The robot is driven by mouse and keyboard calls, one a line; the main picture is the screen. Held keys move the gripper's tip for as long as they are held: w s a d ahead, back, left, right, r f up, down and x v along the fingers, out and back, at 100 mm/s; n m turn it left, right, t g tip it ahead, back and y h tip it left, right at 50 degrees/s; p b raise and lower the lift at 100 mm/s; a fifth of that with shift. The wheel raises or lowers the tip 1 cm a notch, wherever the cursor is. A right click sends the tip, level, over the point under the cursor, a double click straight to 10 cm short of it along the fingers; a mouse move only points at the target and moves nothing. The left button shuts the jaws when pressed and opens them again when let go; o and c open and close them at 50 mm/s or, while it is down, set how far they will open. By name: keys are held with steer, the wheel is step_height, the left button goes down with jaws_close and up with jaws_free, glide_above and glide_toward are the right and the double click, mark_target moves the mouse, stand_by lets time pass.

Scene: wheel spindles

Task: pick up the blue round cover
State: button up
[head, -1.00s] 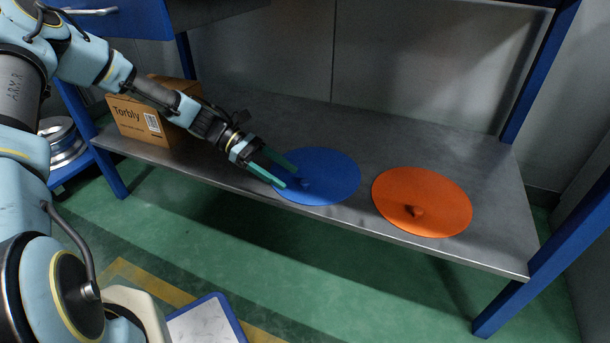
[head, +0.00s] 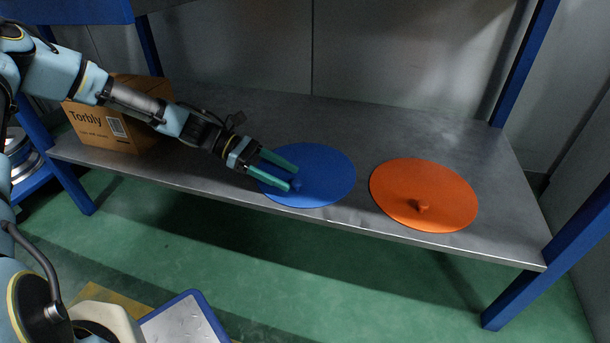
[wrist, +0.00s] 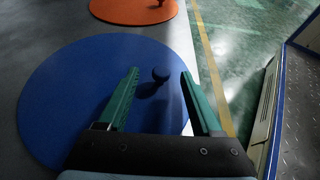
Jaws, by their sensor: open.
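In the wrist view the blue cover (wrist: 60,100) fills the left and middle. There the knob (wrist: 161,74) shows between the fingertips of my gripper (wrist: 159,72), a little nearer the right finger. I cannot tell whether either finger touches the knob.
An orange round cover (head: 440,190) with a knob lies to the right on the shelf (head: 400,135). A cardboard box (head: 100,130) stands at the shelf's left end. Blue posts (head: 515,75) frame the shelf. Bare shelf lies behind the covers.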

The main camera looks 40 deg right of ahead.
mark_target(296, 181)
steer(key=shift+b+x, duration=0.8)
steer(key=shift+x, duration=1.15)
steer(key=shift+a, duration=0.1)
steer(key=shift+c, duration=0.3)
jaws_close()
